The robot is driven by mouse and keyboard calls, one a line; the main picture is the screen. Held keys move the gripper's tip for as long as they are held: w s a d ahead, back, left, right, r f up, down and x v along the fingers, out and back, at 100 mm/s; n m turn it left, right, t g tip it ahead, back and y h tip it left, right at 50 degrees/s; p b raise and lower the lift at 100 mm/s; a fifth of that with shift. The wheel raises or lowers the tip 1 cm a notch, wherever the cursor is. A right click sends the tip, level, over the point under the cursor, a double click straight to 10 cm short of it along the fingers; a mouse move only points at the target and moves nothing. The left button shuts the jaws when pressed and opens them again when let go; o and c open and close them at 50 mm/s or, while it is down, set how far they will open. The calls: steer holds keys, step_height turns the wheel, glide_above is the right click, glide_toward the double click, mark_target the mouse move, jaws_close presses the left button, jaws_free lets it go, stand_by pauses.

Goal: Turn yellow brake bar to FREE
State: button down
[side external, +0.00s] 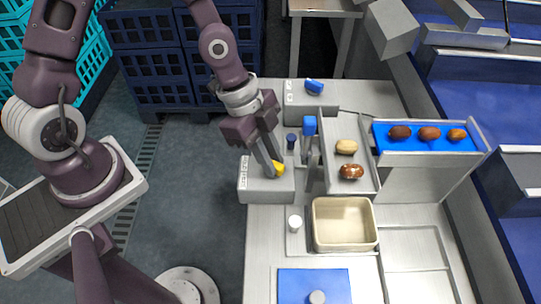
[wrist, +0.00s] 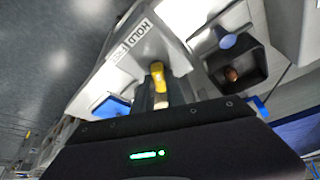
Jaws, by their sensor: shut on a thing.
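The yellow brake bar (side external: 279,168) is on top of a grey box (side external: 258,187) at the near left of the bench. My gripper (side external: 274,165) reaches down to it, and its fingers are shut on the bar and hide part of it. In the wrist view the bar's yellow end (wrist: 157,70) shows just beyond my fingers (wrist: 161,98). I cannot tell exactly which mark the bar points to.
A blue upright lever (side external: 309,126) and a dark knob (side external: 291,138) stand close by my gripper. A tray (side external: 330,170) holds a pale date and a brown date. Several dates lie on a blue belt (side external: 415,144). A beige bin (side external: 345,206) stands in front.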

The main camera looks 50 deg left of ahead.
steer(key=shift+n, duration=0.4)
steer(key=n+t, duration=0.1)
steer(key=n, duration=0.1)
steer(key=n+t+y, duration=0.1)
steer(key=n, duration=0.1)
steer(key=shift+s+d+n, duration=0.1)
steer(key=shift+s+n, duration=0.1)
steer(key=shift+n, duration=0.2)
steer(key=n+y, duration=0.1)
steer(key=n, duration=0.2)
steer(key=n+t+y, duration=0.1)
steer(key=n, duration=0.2)
steer(key=shift+d, duration=0.15)
steer(key=shift+n, duration=0.3)
steer(key=c, duration=1.4)
jaws_free()
steer(key=shift+o, duration=0.2)
